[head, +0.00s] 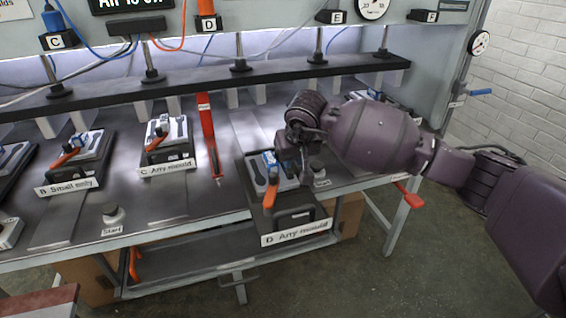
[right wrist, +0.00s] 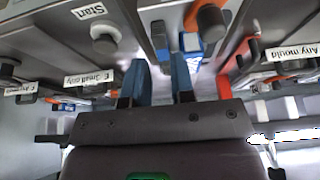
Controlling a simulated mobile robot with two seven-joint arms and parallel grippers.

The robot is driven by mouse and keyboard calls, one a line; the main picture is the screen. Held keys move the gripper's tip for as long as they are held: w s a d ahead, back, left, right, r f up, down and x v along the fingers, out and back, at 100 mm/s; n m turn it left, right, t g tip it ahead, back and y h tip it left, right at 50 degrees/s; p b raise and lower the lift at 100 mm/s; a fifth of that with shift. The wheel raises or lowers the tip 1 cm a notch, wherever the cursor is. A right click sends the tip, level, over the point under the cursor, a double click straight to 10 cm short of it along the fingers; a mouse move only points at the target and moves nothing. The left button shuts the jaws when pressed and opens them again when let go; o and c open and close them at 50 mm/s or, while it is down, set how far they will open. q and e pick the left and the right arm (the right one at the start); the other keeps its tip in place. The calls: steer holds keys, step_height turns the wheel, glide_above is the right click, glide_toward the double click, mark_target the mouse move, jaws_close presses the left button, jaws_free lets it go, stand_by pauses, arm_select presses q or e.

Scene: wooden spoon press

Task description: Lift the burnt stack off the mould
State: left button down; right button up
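The mould at station D (head: 288,182) is a light plate with spoon-shaped hollows on a dark sliding base labelled "D Any mould" (head: 295,233). It carries a blue clamp (head: 268,160) with an orange handle (head: 269,195). The clamp also shows in the right wrist view (right wrist: 191,42). My right gripper (head: 298,168) hangs just above the right rear of this mould and hides part of it. Its two blue fingers stand apart with a gap between them in the right wrist view (right wrist: 163,78). I cannot make out a burnt stack. My left gripper is not in view.
Similar moulds stand at station C (head: 167,135) and station B (head: 75,160). A red bar (head: 209,135) stands left of station D. A dark rail (head: 210,80) with press rods crosses behind. Start knobs (head: 113,214) line the bench front.

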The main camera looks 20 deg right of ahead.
mark_target(291, 171)
steer(key=shift+x, duration=2.65)
steer(key=shift+d, duration=0.1)
jaws_close()
